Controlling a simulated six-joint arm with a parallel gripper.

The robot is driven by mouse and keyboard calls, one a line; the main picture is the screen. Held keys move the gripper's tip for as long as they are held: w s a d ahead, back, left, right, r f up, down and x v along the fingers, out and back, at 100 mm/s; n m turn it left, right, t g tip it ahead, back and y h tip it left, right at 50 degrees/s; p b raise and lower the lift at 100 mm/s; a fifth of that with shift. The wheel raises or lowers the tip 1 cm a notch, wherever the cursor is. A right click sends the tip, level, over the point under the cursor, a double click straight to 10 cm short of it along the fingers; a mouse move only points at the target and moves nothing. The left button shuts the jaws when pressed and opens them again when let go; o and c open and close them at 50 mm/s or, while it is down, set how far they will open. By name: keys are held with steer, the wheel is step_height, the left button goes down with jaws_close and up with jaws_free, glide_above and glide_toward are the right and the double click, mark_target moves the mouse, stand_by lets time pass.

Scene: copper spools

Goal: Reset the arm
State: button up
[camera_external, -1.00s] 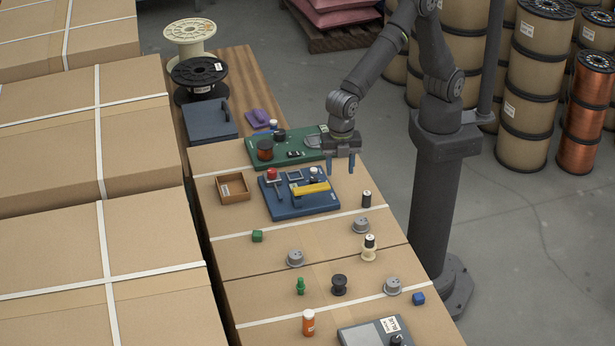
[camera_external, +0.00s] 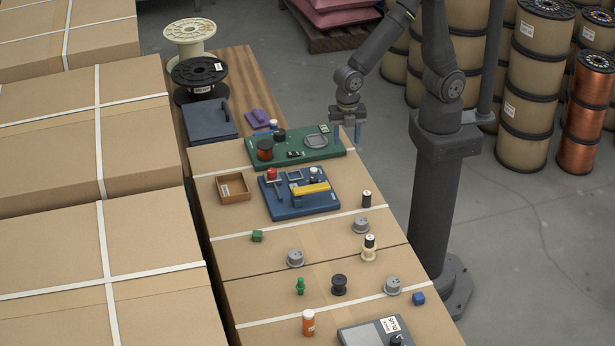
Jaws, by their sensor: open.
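My gripper (camera_external: 346,134) hangs open and empty with its fingers pointing down, at the right end of the green board (camera_external: 290,160). In this view it overlaps the board's right edge; I cannot tell its exact height. The blue board (camera_external: 322,205) with a yellow bar (camera_external: 310,188) lies nearer than the gripper, clear of it. My arm bends up and to the right from the gripper to its column beside the boxes.
Small items stand on the cardboard top: a brown tray (camera_external: 233,188), a green cube (camera_external: 257,236), a black spool (camera_external: 339,284), an orange bottle (camera_external: 308,322), a blue cube (camera_external: 419,298) and several grey knobs. Large spools (camera_external: 535,80) stand at the right; open floor (camera_external: 540,240) lies below them.

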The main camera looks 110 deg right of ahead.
steer(key=a+f, duration=0.1)
steer(key=s+a+f, duration=0.1)
steer(key=a+f, duration=0.3)
steer(key=shift+s+a, duration=0.1)
steer(key=shift+s, duration=0.15)
stand_by(0.3)
steer(key=o, duration=1.1)
steer(key=shift+c, duration=0.2)
steer(key=shift+o, duration=0.6)
steer(key=shift+w+a+r, duration=0.1)
steer(key=shift+w+a, duration=0.05)
steer(key=shift+w, duration=0.05)
steer(key=w+a+r+m+t+y, duration=0.1)
steer(key=w+a+r+m, duration=0.4)
steer(key=a+r, duration=0.25)
steer(key=w+a+r+m+t, duration=0.2)
steer(key=w+a+r+m, duration=0.25)
steer(key=a+r, duration=0.35)
steer(key=w+a+r+m+t+y, duration=0.1)
steer(key=w+a+r+m, duration=0.45)
steer(key=r, duration=0.35)
steer(key=x, duration=1)
steer(key=shift+s+a+m, duration=0.25)
steer(key=shift+s+m, duration=0.15)
